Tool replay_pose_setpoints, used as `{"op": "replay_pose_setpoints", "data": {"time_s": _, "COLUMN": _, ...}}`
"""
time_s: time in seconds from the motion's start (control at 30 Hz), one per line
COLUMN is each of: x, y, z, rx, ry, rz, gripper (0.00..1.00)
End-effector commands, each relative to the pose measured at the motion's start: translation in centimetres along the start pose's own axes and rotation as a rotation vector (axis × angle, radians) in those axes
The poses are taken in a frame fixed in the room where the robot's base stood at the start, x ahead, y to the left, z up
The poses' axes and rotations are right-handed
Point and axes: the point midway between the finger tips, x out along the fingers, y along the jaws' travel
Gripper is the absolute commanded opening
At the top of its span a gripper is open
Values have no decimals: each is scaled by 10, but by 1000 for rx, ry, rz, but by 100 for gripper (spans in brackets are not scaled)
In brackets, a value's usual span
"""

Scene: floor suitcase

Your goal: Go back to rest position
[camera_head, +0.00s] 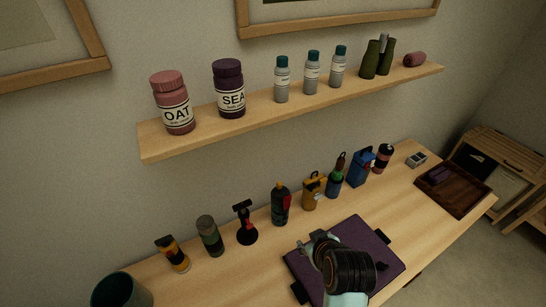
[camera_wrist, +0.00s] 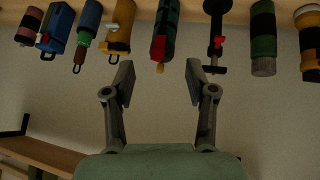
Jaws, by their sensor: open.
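My gripper (camera_wrist: 158,82) is open and empty in the wrist view, its two fingers spread wide apart. That view looks upside down, with the row of items on the table beyond the fingertips and nothing between the pads. In the head view my arm stands over a flat purple case (camera_head: 366,232) on the wooden table and hides part of it.
Bottles and tools line the table's back, including a black stand (camera_head: 246,226), green-black bottle (camera_head: 280,205) and blue box (camera_head: 361,168). A wall shelf (camera_head: 205,131) with jars and bottles hangs above. A brown tray (camera_head: 470,199) is at right, a dark cup (camera_head: 120,291) at front left.

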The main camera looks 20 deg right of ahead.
Motion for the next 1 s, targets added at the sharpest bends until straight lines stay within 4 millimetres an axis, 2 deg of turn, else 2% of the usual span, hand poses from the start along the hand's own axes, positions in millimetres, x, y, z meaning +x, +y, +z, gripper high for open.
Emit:
{"op": "replay_pose_setpoints", "data": {"time_s": 0.13, "x": -6, "y": -4, "z": -6, "rx": -1, "ry": 9, "rz": 0, "gripper": 56}}
{"op": "replay_pose_setpoints", "data": {"time_s": 0.23, "x": -35, "y": -32, "z": -33, "rx": -1, "ry": 63, "rz": 0, "gripper": 56}}
{"op": "replay_pose_setpoints", "data": {"time_s": 0.27, "x": -49, "y": -46, "z": -43, "rx": 2, "ry": 89, "rz": -2, "gripper": 56}}
{"op": "replay_pose_setpoints", "data": {"time_s": 0.4, "x": -129, "y": -114, "z": -90, "rx": 36, "ry": 241, "rz": -30, "gripper": 56}}
{"op": "replay_pose_setpoints", "data": {"time_s": 0.5, "x": -183, "y": -152, "z": -110, "rx": 70, "ry": 340, "rz": -68, "gripper": 56}}
{"op": "replay_pose_setpoints", "data": {"time_s": 0.6, "x": -221, "y": -176, "z": -119, "rx": 101, "ry": 410, "rz": -104, "gripper": 56}}
{"op": "replay_pose_setpoints", "data": {"time_s": 0.73, "x": -240, "y": -187, "z": -120, "rx": 123, "ry": 447, "rz": -125, "gripper": 56}}
{"op": "replay_pose_setpoints", "data": {"time_s": 1.0, "x": -239, "y": -188, "z": -119, "rx": 126, "ry": 450, "rz": -126, "gripper": 56}}
